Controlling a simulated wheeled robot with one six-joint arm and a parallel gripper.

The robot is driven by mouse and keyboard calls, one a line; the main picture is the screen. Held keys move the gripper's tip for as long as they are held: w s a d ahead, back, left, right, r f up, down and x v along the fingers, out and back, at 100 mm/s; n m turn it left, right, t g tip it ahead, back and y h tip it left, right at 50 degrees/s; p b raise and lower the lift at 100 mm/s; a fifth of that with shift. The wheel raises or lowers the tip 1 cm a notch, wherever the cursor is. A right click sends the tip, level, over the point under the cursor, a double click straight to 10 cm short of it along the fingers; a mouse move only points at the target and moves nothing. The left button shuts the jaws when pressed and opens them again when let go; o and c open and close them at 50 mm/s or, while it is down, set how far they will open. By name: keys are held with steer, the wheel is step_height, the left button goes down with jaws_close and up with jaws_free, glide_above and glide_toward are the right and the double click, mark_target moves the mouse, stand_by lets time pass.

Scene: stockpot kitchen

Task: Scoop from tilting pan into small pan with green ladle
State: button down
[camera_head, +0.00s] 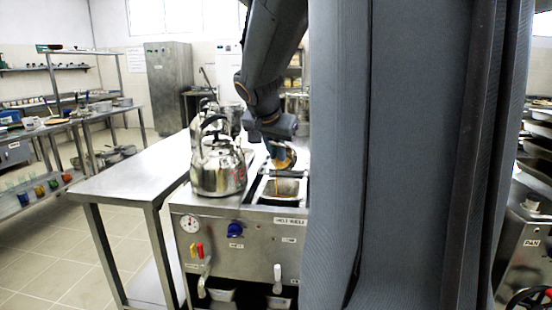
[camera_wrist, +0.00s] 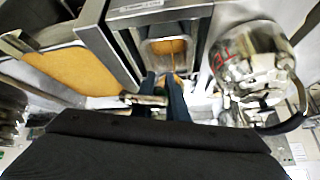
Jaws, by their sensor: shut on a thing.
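My gripper (camera_head: 277,150) is shut on the green ladle, whose handle shows only as a small piece between the fingers (camera_wrist: 162,90) in the wrist view. The ladle's bowl (camera_head: 286,160) is tilted above the small pan (camera_head: 290,199), and a thin orange-brown stream falls from it. The small pan (camera_wrist: 147,50) has orange-brown food in it and is set in the counter. The tilting pan (camera_wrist: 28,47), a wide steel vessel with orange-brown food, lies left of it in the wrist view. My own body hides it in the head view.
A steel kettle (camera_head: 218,172) with red marking stands close left of the small pan, with another behind it. The kettle (camera_wrist: 240,60) is right of the fingers in the wrist view. A bare steel table (camera_head: 140,165) is at left.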

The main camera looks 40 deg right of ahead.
steer(key=shift+s+a+f+h+b, duration=0.1)
steer(key=shift+a+f+h+b, duration=0.3)
steer(key=shift+b, duration=1.5)
steer(key=shift+a+f+h+b, duration=0.2)
steer(key=shift+f+b, duration=0.4)
steer(key=shift+b, duration=1.3)
steer(key=shift+a+f+b, duration=0.1)
steer(key=shift+f+b, duration=0.2)
steer(key=shift+b, duration=0.75)
steer(key=shift+s+a+f+t+h+b, duration=0.15)
steer(key=shift+f+t+h+b, duration=0.2)
steer(key=shift+b, duration=0.7)
step_height(320, 180, down, 12)
steer(key=a+n+t+h+b, duration=0.1)
steer(key=h+b, duration=0.6)
steer(key=b, duration=0.8)
steer(key=shift+s+a+t+h, duration=0.35)
steer(key=shift+a+t, duration=0.4)
steer(key=shift+t, duration=0.2)
